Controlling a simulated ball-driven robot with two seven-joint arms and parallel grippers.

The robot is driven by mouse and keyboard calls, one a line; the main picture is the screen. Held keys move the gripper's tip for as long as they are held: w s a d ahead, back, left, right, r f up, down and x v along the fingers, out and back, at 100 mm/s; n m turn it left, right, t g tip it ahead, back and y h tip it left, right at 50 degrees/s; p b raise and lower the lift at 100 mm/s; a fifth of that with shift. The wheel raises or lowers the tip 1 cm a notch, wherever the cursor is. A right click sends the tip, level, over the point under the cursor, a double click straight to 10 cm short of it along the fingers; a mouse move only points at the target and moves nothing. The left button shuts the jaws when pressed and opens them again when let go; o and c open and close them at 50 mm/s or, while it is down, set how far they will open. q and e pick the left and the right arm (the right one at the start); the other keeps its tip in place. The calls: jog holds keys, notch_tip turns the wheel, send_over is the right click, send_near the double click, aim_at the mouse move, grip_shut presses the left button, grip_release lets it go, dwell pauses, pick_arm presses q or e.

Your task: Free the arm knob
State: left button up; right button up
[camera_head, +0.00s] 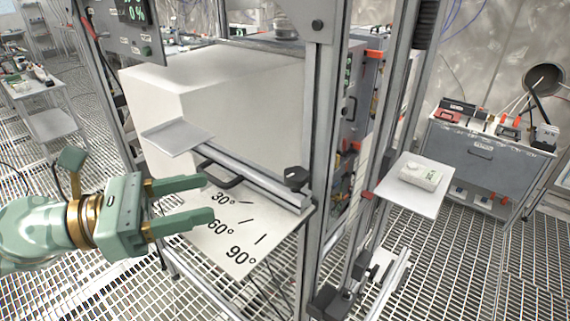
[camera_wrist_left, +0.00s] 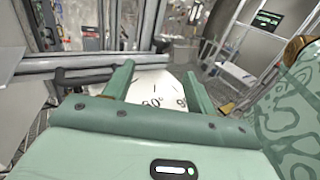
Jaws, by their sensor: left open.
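A black knob (camera_head: 296,177) sits on top of the right end of a grey metal arm (camera_head: 250,178). The arm lies along the front of a large pale box. A black handle (camera_head: 222,181) is fixed to the arm's front, and it also shows in the left wrist view (camera_wrist_left: 80,76). A white plate (camera_head: 235,245) under the arm is marked 30°, 60° and 90°. My left gripper (camera_head: 209,199) is open and empty, left of the knob and just in front of the handle, over the marked plate. The knob cannot be made out in the left wrist view. My right gripper is out of view.
A small grey plate (camera_head: 177,137) sticks out at the arm's left end. An upright post (camera_head: 320,120) stands right behind the knob. A white shelf (camera_head: 408,199) carrying a small pale device (camera_head: 421,174) is to the right. The grated floor at lower left is clear.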

pick_arm(q)
jog(key=p, duration=0.6)
send_near(286, 175)
jog(key=x, duration=0.2)
jog(key=shift+w+d+r, duration=0.15)
jog(key=shift+d+r, duration=0.1)
jog(key=shift+d, duration=0.05)
jog(key=p+x, duration=0.1)
jog(key=x, duration=0.3)
jog(key=p+x, duration=0.1)
jog(key=x, duration=0.1)
jog(key=shift+w+d+f+p, duration=0.1)
jog(key=shift+d+f+p, duration=0.05)
jog(key=shift+f+p, duration=0.25)
jog(key=shift+w+d+f, duration=0.2)
jog(key=shift+d, duration=0.25)
